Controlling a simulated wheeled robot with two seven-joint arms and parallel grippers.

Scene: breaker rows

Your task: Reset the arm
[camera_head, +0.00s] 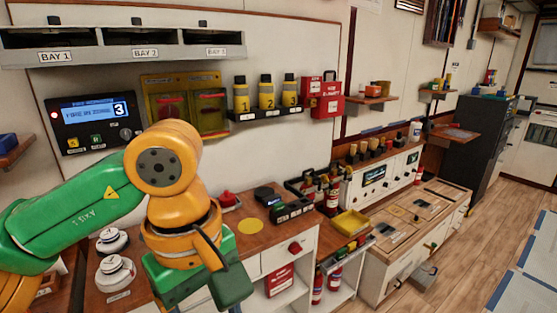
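My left arm (165,170), green and orange, comes in from the left, bends at an orange joint in the middle left and runs down past the wooden counter. My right arm and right gripper are not in view. The arm hides part of the counter and of the wall below the panel with the blue display (88,110), which shows a 3.
Bottles numbered 1 to 3 (266,95) stand on a wall shelf beside red boxes (322,95). White round devices (115,270) sit on the counter (255,258). A yellow tray (350,223) and red extinguishers (333,198) stand to the right. Open wooden floor (455,250) lies at right.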

